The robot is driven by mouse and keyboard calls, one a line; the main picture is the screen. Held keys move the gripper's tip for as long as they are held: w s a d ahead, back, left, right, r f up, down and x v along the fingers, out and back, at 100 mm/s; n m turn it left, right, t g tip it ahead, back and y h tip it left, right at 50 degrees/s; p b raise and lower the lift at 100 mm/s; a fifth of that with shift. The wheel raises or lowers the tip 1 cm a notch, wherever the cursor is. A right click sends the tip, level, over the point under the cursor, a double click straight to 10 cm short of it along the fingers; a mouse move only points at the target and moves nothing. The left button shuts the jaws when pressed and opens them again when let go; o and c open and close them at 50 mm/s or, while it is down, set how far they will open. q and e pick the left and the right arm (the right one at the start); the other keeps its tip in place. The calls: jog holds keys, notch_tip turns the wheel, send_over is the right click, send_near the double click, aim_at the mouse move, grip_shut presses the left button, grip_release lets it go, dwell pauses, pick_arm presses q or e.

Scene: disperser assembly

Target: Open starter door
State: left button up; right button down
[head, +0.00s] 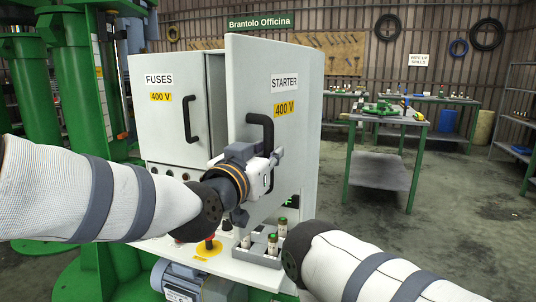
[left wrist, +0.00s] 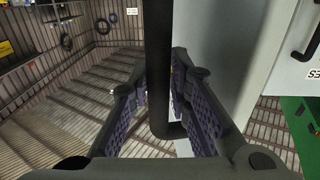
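The starter door (head: 290,75), a grey panel labelled STARTER and 400 V, stands partly open. Its left edge is swung out toward me from the cabinet. Its black bar handle (head: 267,124) is near that left edge. My left gripper (head: 268,172) is at the lower part of the handle. In the left wrist view the handle (left wrist: 159,60) runs upright between the two fingers of my left gripper (left wrist: 164,100), which are close against it on both sides. My right arm comes in at the lower right; its gripper does not show.
The closed fuses door (head: 172,100) is to the left of the starter door. A red button (head: 209,243) and a grey tray of small cylindrical parts (head: 262,247) lie below on the bench. A green-legged table (head: 385,117) stands behind right. The floor to the right is open.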

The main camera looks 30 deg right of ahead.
pick_arm(q)
jog(key=shift+o, duration=1.1)
jog(key=v, duration=1.2)
jog(key=shift+c, duration=0.2)
